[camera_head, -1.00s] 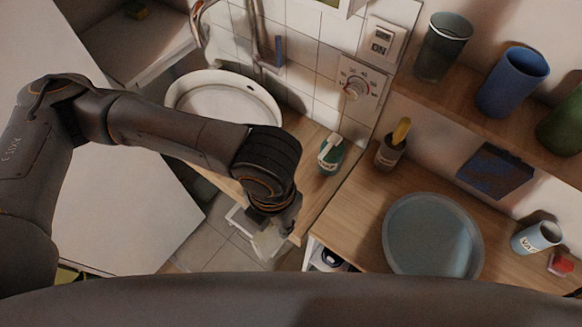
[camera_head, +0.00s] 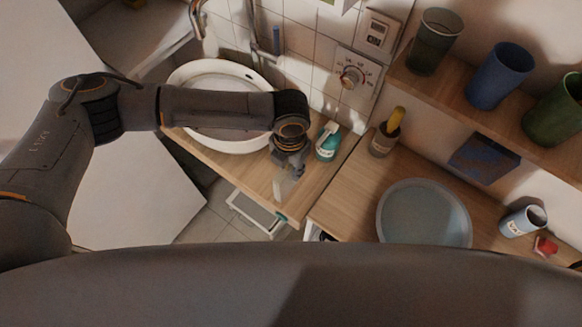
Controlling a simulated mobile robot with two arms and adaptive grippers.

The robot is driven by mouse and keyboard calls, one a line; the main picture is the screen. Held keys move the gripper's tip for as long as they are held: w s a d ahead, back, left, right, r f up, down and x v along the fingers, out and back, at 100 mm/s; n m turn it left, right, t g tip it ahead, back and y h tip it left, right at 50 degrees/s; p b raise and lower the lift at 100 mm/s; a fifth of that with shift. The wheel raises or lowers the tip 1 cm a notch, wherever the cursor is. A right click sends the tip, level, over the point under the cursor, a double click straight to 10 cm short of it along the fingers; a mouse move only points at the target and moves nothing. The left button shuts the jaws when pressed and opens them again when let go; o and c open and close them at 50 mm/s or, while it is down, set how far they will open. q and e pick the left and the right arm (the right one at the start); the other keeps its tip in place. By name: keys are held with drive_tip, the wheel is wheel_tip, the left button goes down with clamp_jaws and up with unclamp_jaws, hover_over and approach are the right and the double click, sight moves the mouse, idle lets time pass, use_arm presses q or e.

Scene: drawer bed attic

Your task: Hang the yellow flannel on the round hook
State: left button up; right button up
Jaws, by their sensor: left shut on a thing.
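My left gripper (camera_head: 284,180) is shut on a small pale thing (camera_head: 281,188) over the wooden counter, in front of the round white basin and left of the teal soap bottle. The pale thing is small and partly hidden by the fingers, so I cannot tell for sure that it is the yellow flannel. No round hook can be clearly picked out. A small teal thing (camera_head: 283,216) shows at the counter's front edge, too small to identify. My right gripper is not in view.
The white basin (camera_head: 190,82) and teal soap bottle (camera_head: 327,143) are close to my left gripper. A brown bottle (camera_head: 385,133) and grey-blue round tray (camera_head: 423,213) stand to the right. A shelf (camera_head: 418,84) holds several cups. A white panel (camera_head: 135,195) is at left.

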use_arm(q)
drive_tip(key=f+p, duration=0.1)
drive_tip(key=w+f+p, duration=0.1)
drive_tip(key=shift+d+f, duration=0.1)
drive_tip(key=shift+f, duration=0.85)
drive_tip(key=shift+f, duration=0.1)
drive_tip(key=shift+f, duration=0.2)
drive_tip(key=o, duration=0.8)
drive_tip(key=shift+r, duration=0.1)
